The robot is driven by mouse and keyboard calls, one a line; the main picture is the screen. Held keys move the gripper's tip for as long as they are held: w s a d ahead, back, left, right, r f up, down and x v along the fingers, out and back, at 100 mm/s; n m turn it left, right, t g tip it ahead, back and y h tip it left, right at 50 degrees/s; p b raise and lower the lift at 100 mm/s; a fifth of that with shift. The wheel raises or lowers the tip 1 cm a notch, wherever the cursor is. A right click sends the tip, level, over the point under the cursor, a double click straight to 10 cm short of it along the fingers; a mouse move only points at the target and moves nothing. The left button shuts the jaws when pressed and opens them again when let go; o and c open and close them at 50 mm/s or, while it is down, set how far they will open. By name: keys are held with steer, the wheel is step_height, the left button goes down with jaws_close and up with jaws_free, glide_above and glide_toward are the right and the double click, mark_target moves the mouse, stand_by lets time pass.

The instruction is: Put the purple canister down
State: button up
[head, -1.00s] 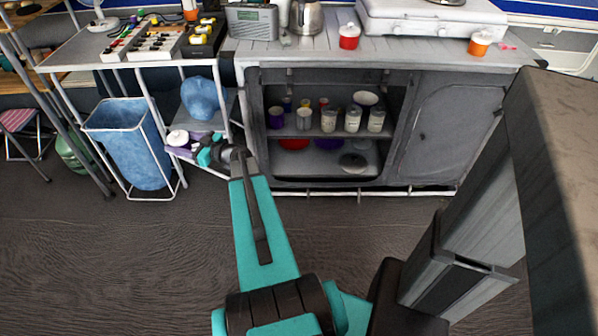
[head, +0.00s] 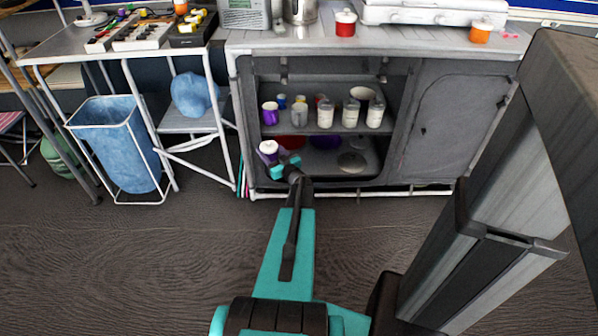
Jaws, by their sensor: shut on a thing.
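The purple canister (head: 269,150), with a white lid, is upright at the left front of the cabinet's lower compartment. My gripper (head: 279,166) is shut on it. The teal fingers and dark wrist cover part of its lower body. I cannot tell whether its base touches the lower shelf (head: 325,158) or hangs just in front of it.
The open cabinet's upper shelf (head: 338,125) holds a purple mug (head: 270,113), a grey mug (head: 299,115) and several jars. Red and purple bowls and a grey lid (head: 351,162) sit on the lower shelf. A blue bin (head: 125,150) stands left.

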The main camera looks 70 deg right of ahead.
steer(key=s+d+f+m+g+h+b, duration=0.2)
steer(key=s+d+f, duration=0.2)
steer(key=s+f, duration=0.3)
steer(key=s+d+f+m+g+h+b, duration=0.2)
steer(key=s+d+f, duration=0.3)
steer(key=s+f, duration=0.3)
steer(key=s+b, duration=0.1)
steer(key=s, duration=0.3)
steer(key=shift+s+g+h, duration=0.25)
steer(key=shift+g+h, duration=0.05)
steer(key=shift+g, duration=0.1)
steer(key=shift+w+d, duration=0.1)
steer(key=w+d+b, duration=0.1)
steer(key=w+d, duration=0.2)
steer(key=w, duration=0.1)
steer(key=w+d+f+b, duration=0.1)
steer(key=w+d+b, duration=0.1)
steer(key=w+d, duration=0.1)
steer(key=w+d+b, duration=0.2)
steer(key=w, duration=0.3)
steer(key=shift+w+d+f, duration=0.1)
steer(key=shift+d+f, duration=0.25)
steer(key=shift+d, duration=0.05)
steer(key=shift+w+d+r, duration=0.1)
steer(key=shift+w+d, duration=0.15)
steer(key=shift+w, duration=0.15)
steer(key=shift+f+b, duration=1.1)
steer(key=shift+f, duration=0.65)
steer(key=shift+f, duration=0.15)
